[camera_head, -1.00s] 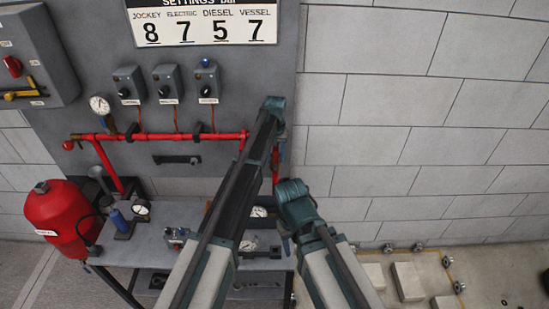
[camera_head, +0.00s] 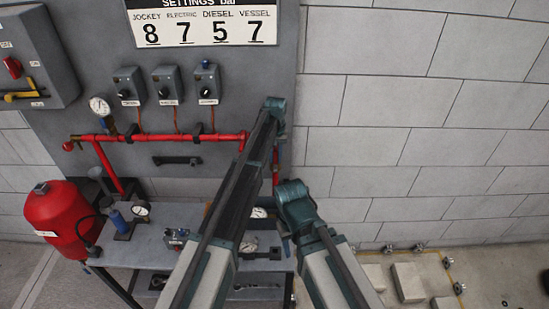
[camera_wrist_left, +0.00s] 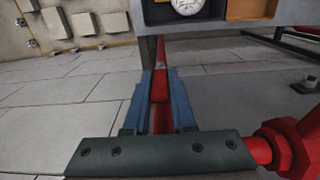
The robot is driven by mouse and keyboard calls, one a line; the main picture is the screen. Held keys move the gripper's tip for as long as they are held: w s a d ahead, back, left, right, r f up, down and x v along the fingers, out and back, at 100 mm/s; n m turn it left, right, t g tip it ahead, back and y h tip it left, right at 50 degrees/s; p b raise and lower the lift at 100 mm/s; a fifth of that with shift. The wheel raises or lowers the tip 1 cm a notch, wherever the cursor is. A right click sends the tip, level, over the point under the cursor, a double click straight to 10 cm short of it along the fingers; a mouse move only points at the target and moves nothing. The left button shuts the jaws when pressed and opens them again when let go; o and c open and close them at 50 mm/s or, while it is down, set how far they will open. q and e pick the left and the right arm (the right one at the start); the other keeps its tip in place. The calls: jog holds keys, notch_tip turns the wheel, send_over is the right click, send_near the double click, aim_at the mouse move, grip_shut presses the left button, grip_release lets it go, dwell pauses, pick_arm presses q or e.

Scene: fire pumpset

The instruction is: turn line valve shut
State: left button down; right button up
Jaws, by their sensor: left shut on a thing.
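In the left wrist view, my left gripper (camera_wrist_left: 158,100) has its two blue fingers closed along both sides of a flat red bar, the line valve's lever (camera_wrist_left: 161,82). The lever extends beyond the fingers. A red pipe fitting with a hex nut (camera_wrist_left: 288,150) is close by at the lower right. In the head view, a red pipe (camera_head: 170,137) runs across the grey panel, and my left arm (camera_head: 245,170) hides its right end. The left fingertips are hidden there. My right arm (camera_head: 297,205) is beside it, and its jaws do not show.
A red tank (camera_head: 60,215) and small gauges stand around the grey bench (camera_head: 195,212) at left. Several control boxes (camera_head: 168,84) are on the panel above the pipe. Pale blocks (camera_head: 408,282) lie on the floor at right, below a bare block wall (camera_head: 430,140).

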pick_arm(q)
jog(key=shift+a, duration=0.1)
dwell(0.5)
jog(key=shift+a, duration=0.25)
jog(key=shift+a+h, duration=0.2)
jog(key=shift+h, duration=0.5)
jog(key=c, duration=0.7)
grip_release()
jog(key=shift+c, duration=0.2)
